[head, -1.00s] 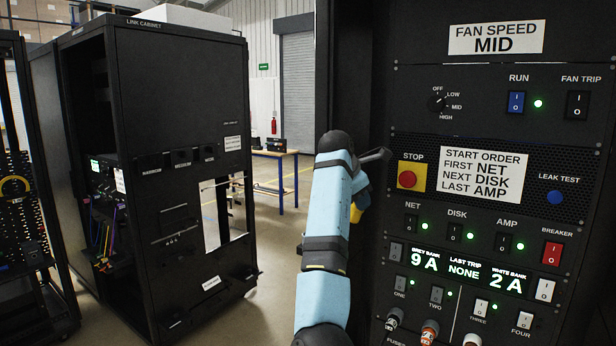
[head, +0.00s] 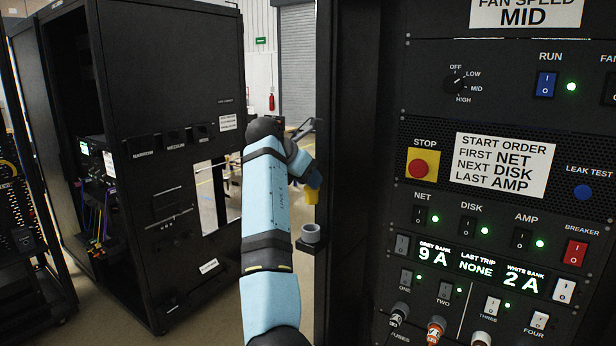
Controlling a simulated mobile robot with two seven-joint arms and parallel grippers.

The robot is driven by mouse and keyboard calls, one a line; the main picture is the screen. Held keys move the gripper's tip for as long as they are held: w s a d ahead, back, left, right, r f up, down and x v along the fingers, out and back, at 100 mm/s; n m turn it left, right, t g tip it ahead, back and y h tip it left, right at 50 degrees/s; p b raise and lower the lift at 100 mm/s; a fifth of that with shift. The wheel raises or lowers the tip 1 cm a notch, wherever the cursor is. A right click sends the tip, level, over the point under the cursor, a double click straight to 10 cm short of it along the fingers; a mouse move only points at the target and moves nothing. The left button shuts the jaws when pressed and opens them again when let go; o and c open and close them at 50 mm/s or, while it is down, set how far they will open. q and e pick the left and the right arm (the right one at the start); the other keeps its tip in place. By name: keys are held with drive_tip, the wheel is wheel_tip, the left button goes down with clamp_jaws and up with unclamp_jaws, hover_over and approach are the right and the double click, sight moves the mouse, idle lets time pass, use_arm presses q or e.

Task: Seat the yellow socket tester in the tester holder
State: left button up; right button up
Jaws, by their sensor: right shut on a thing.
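The yellow socket tester (head: 312,197) hangs below my right gripper (head: 312,182), which is shut on it. Only a small part of the tester shows, and my arm hides part of the gripper. A grey round cup, which looks like the tester holder (head: 311,235), sits on a black bracket at the edge of the dark rack post. In the picture the tester is above the cup, with a gap between them. My left gripper is not in view.
A control panel (head: 505,230) with switches, a red stop button (head: 418,168) and fuses fills the right side. The link cabinet (head: 185,90) stands at the left. Floor shows between the cabinet and the rack post (head: 345,120).

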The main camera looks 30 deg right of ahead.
sight(307, 200)
drive_tip(key=shift+s+a+r, duration=0.2)
drive_tip(key=shift+s+r, duration=0.05)
drive_tip(key=shift+w+f, duration=0.15)
drive_tip(key=shift+f, duration=2.8)
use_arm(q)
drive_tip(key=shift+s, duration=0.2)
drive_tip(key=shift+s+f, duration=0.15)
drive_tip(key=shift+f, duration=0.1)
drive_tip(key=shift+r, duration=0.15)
